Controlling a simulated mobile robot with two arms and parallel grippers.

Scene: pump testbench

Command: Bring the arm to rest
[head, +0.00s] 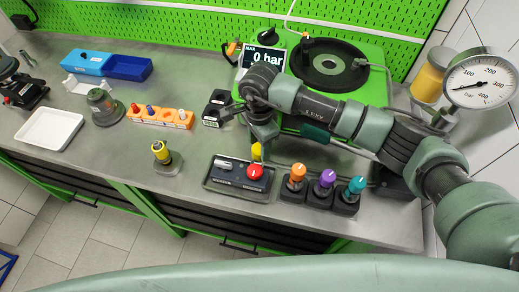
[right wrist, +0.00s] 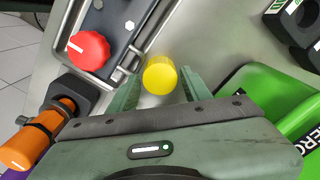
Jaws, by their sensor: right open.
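My right arm reaches in from the right over the bench (head: 130,165) in the head view. Its right gripper (head: 259,138) points down behind the control box with the red button. In the right wrist view the gripper (right wrist: 160,88) is open, its two green fingers on either side of a round yellow knob (right wrist: 160,75). The yellow knob also shows just below the fingers in the head view (head: 256,152). I cannot tell whether the fingers touch it. My left gripper is not in view.
The red button (head: 255,172) sits on its box in front of the gripper. Orange (head: 297,172), purple (head: 327,178) and teal (head: 356,186) knobs stand right of it. A green pump unit (head: 376,60) and gauge (head: 481,83) are behind. Free bench lies left, around a white tray (head: 50,130).

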